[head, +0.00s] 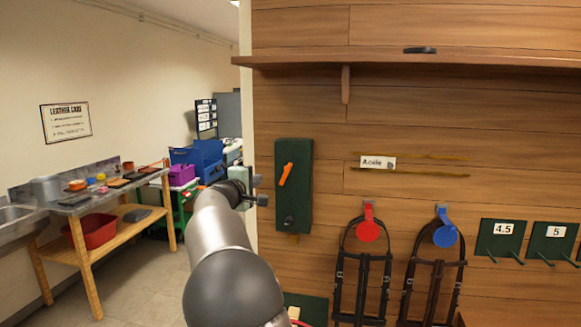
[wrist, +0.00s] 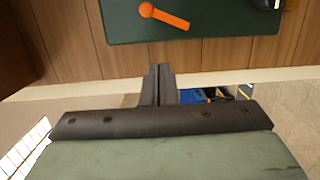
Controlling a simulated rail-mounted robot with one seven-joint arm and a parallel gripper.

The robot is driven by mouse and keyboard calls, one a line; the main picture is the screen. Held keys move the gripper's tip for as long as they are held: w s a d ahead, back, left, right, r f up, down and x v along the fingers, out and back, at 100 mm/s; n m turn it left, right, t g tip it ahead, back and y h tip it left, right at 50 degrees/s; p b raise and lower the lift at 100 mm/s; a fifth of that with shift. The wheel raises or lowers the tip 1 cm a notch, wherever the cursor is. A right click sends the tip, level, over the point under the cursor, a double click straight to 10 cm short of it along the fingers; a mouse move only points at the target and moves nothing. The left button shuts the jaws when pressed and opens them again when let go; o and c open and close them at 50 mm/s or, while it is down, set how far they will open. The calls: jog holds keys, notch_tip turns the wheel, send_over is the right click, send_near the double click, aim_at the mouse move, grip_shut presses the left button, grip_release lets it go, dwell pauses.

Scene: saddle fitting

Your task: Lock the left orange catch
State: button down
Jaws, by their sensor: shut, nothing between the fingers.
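A single orange catch (head: 286,174) is mounted on the upper part of a dark green panel (head: 304,200) on the wooden wall. It is a short lever, tilted off vertical in the head view. In the wrist view the catch (wrist: 165,16) is near the top edge, its round end at the left. My gripper (head: 258,190) is left of the panel in the head view. In the wrist view my gripper (wrist: 160,69) has its fingers together and empty, pointing toward the panel and apart from the catch. My wrist hides none of the catch.
A black knob (head: 290,220) sits low on the same panel. A shelf (head: 400,61) runs above. Bridles with a red disc (head: 368,231) and a blue disc (head: 445,235) hang to the right. A workbench (head: 110,193) stands at the left, with open floor before it.

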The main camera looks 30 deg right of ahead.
aim_at(284, 176)
jog(key=shift+w+a+r+t, duration=0.15)
jog(key=shift+w+r+t, duration=0.2)
jog(key=shift+r, duration=0.1)
jog(key=shift+w+d+r+p, duration=0.1)
jog(key=shift+w+d+p, duration=0.4)
jog(key=shift+d+p, duration=0.75)
jog(key=shift+w+d+f+p, duration=0.1)
jog(key=shift+w+d+p, duration=0.55)
jog(key=shift+d, duration=1.05)
jog(key=shift+w+d+r+p, duration=0.1)
jog(key=shift+w+d+p, duration=0.3)
jog(key=shift+d+p, duration=0.9)
jog(key=shift+d, duration=0.2)
jog(key=shift+a+b, duration=0.1)
jog(key=shift+b, duration=0.65)
